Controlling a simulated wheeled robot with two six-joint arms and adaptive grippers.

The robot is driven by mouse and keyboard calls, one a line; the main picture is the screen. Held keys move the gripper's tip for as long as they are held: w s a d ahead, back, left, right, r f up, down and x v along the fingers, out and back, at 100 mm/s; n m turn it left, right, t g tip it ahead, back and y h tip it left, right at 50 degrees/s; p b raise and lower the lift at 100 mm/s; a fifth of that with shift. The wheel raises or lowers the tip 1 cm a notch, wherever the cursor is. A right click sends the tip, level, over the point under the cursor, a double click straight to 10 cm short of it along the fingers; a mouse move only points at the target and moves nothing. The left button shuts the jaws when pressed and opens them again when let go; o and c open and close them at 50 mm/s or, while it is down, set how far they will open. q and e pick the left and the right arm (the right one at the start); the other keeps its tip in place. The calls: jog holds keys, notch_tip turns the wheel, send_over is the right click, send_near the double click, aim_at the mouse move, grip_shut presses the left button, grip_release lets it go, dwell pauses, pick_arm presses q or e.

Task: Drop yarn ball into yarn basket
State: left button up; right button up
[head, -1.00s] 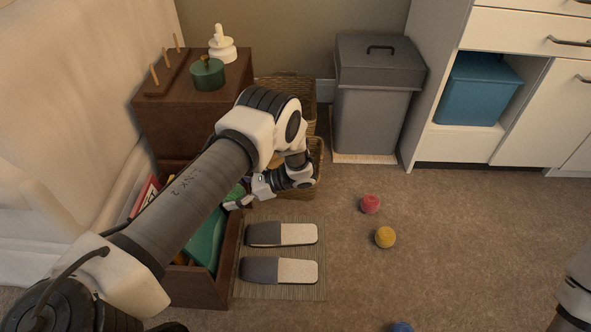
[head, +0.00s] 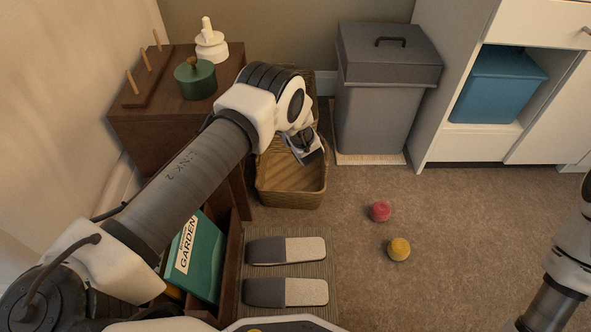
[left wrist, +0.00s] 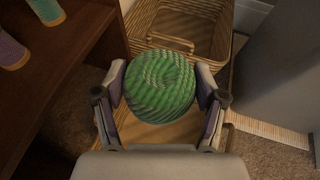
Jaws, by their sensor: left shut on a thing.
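My left gripper (head: 312,155) is shut on a green yarn ball (left wrist: 160,84), which sits between both fingers in the left wrist view. In the head view the ball is hidden by the gripper and arm. The gripper is above the right part of a front wicker basket (head: 290,200) on the floor. A second wicker basket stands behind it, mostly hidden by my arm; its rim shows in the left wrist view (left wrist: 222,38). I cannot tell which is the yarn basket. My right arm shows at the lower right, with its gripper out of view.
A red ball (head: 380,211) and a yellow ball (head: 399,249) lie on the carpet. A grey bin (head: 380,110) stands right of the baskets, a brown cabinet (head: 165,125) left. Slippers (head: 290,250) lie on a mat. A crate (head: 232,265) holds a garden book (head: 200,255).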

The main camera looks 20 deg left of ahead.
pick_arm(q)
notch_tip(320, 180, down, 5)
jog(key=b, duration=0.3)
jog(key=shift+a, duration=0.1)
jog(key=shift+r, duration=0.1)
jog(key=o, duration=1.2)
jog(key=v, duration=1.2)
